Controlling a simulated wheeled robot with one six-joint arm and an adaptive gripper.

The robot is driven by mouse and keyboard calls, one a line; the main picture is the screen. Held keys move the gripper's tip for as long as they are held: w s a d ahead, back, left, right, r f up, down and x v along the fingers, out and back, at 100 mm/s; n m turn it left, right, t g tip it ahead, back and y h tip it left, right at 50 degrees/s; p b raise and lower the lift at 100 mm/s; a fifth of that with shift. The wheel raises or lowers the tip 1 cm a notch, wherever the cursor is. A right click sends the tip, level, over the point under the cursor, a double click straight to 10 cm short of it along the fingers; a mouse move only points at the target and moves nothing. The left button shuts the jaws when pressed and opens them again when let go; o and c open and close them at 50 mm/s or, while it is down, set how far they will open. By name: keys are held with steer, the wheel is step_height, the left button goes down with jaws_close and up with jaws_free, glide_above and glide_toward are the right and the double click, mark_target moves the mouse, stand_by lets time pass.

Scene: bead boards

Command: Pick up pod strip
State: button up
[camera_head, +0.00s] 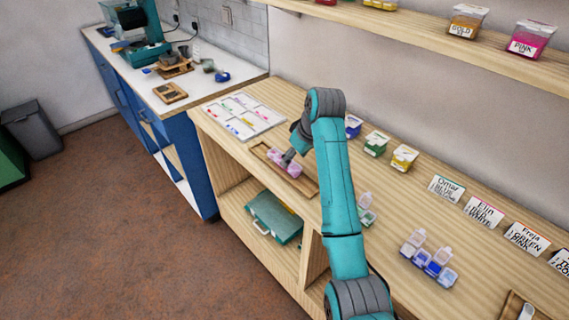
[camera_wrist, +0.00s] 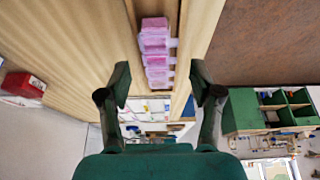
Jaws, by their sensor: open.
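A pod strip (camera_head: 285,162) with pink-purple pods lies in a shallow wooden tray (camera_head: 262,152) on the workbench. In the wrist view the strip (camera_wrist: 157,48) is a row of several pink, translucent pods, lying lengthwise in the tray. My gripper (camera_head: 289,157) is over the tray, close to the strip and partly hiding it. In the wrist view my gripper (camera_wrist: 160,78) has its two fingers wide apart with nothing between the tips. The strip lies ahead of the gap between them. I cannot tell whether a finger touches it.
A white sorting board (camera_head: 243,116) lies behind the tray. Blue, green and yellow boxes (camera_head: 404,157) stand along the wall. Another pod strip (camera_head: 428,258) with blue and clear pods and a small green pod piece (camera_head: 366,216) lie to the right. Name cards (camera_head: 484,213) stand behind them.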

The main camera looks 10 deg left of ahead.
mark_target(291, 164)
steer(key=shift+w+x, duration=0.15)
steer(key=shift+x, duration=1)
steer(key=shift+w+x, duration=0.1)
steer(key=shift+x, duration=1)
steer(key=shift+d, duration=0.1)
steer(key=c, duration=1.2)
